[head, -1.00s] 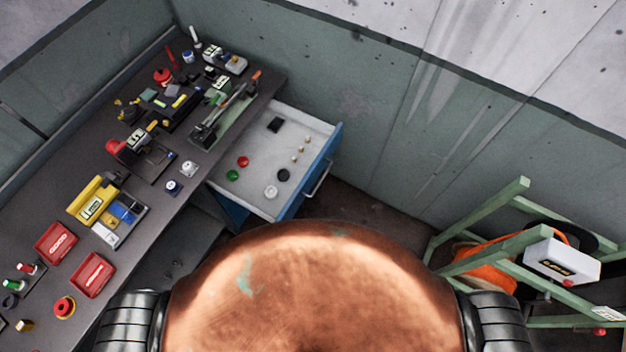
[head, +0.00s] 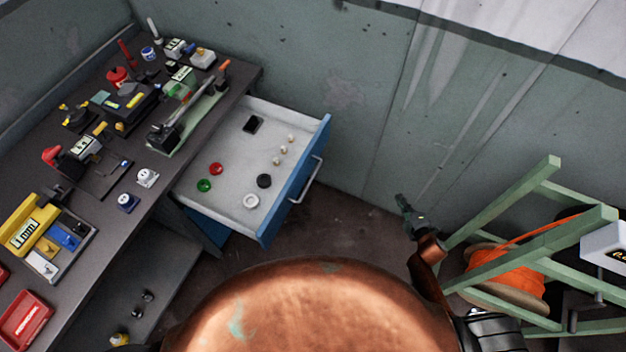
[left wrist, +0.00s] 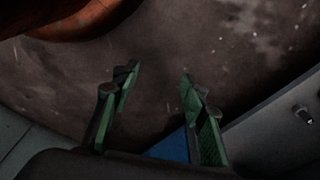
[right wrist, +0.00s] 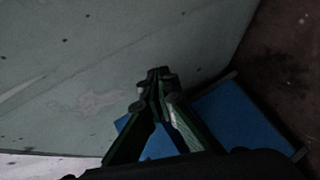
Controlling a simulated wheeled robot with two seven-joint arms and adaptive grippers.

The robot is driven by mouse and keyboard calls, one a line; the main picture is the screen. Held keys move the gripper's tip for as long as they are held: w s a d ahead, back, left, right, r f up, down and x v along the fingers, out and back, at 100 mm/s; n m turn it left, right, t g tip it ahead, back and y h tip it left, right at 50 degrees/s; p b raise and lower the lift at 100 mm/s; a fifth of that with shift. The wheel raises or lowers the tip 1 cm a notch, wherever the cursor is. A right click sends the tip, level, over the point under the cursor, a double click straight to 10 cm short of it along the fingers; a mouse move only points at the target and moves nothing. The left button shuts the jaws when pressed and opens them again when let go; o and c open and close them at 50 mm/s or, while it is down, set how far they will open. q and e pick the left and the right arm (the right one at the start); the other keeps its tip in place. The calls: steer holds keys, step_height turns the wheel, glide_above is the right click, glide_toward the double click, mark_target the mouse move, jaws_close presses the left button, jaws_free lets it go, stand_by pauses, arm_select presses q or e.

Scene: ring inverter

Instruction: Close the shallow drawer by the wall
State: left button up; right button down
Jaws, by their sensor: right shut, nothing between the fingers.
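The shallow drawer (head: 236,172) stands pulled out from under the bench, close to the wall. It has a white inside, a blue front (head: 298,182) and a metal bar handle (head: 309,180). Small red, green, black and white parts lie in it. My right gripper (head: 405,204) is at the right of the drawer front, apart from it, near the wall. In the right wrist view my right gripper (right wrist: 157,78) is shut and empty, with blue surfaces behind it. My left gripper (left wrist: 160,75) shows only in the left wrist view, open and empty over the floor.
The workbench (head: 150,190) at left carries tools, fixtures and a red tray (head: 24,318). A green rack (head: 500,205) with an orange cable reel (head: 505,275) stands at right. The floor (head: 345,225) between drawer and rack is bare. The wall (head: 370,120) runs behind.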

steer(key=w+a+r+n+t+y+b, duration=0.2)
steer(key=w+a+r+n+y+b, duration=0.6)
steer(key=n+b, duration=0.45)
steer(key=n+g+y+b, duration=0.5)
steer(key=n+g+b, duration=0.2)
steer(key=n+b, duration=0.8)
glide_toward(306, 171)
steer(key=s+d+n+p, duration=0.2)
steer(key=s+d, duration=0.2)
steer(key=d, duration=0.2)
steer(key=b+x, duration=0.2)
steer(key=x, duration=1.1)
steer(key=shift+w+a+r+b, duration=0.1)
steer(key=shift+w+a+b, duration=0.05)
steer(key=shift+w+b, duration=0.15)
arm_select(q)
steer(key=w+d+f+h, duration=0.1)
steer(key=w+d+f, duration=0.2)
steer(key=d, duration=0.1)
steer(key=shift+w+f, duration=0.2)
steer(key=shift+f, duration=0.1)
arm_select(e)
steer(key=shift+w+a+r, duration=0.1)
steer(key=shift+a, duration=0.1)
steer(key=shift+a, duration=0.1)
